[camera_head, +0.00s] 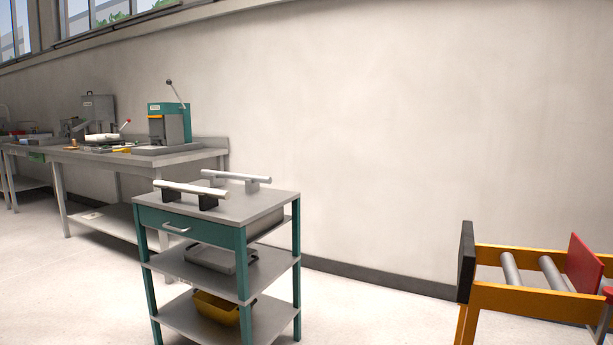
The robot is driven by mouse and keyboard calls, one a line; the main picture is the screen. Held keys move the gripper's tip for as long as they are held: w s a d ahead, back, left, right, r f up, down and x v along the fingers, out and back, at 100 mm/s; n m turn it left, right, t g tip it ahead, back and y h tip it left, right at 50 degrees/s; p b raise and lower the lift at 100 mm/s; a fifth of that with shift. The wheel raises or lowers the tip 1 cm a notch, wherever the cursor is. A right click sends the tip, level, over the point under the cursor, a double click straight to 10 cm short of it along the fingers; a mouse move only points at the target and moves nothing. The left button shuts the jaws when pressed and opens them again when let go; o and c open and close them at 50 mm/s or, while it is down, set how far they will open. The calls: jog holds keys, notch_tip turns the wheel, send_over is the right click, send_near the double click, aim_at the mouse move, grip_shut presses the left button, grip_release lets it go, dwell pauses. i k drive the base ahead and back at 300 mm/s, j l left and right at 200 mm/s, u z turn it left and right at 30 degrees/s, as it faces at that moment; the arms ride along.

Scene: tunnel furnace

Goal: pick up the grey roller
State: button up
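The front roller (190,189) looks off-white and slightly cream. The back roller (236,177) looks pale grey-white. Their colours are close, and I cannot tell surely which one is the grey roller. Two darker grey rollers, a left one (511,270) and a right one (552,273), sit between the orange rails of a conveyor at the right. My gripper is not in view.
The trolley's lower shelves hold a grey tray (205,263) and a yellow bin (207,309). A workbench (190,156) with a teal press (168,124) stands behind at left. The orange conveyor frame (535,301) has a red plate (584,264). Floor between trolley and conveyor is clear.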

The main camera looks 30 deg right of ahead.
aim_at(206, 172)
jog(key=z, duration=0.25)
jog(key=i+l+z, duration=0.15)
jog(key=i+z, duration=0.3)
jog(key=i, duration=0.5)
jog(key=i+j+z, duration=0.25)
jog(key=i+z, duration=0.25)
jog(key=i, duration=0.45)
jog(key=i+l, duration=0.1)
jog(key=i, duration=0.4)
jog(key=i+l+u, duration=0.15)
jog(key=i, duration=0.35)
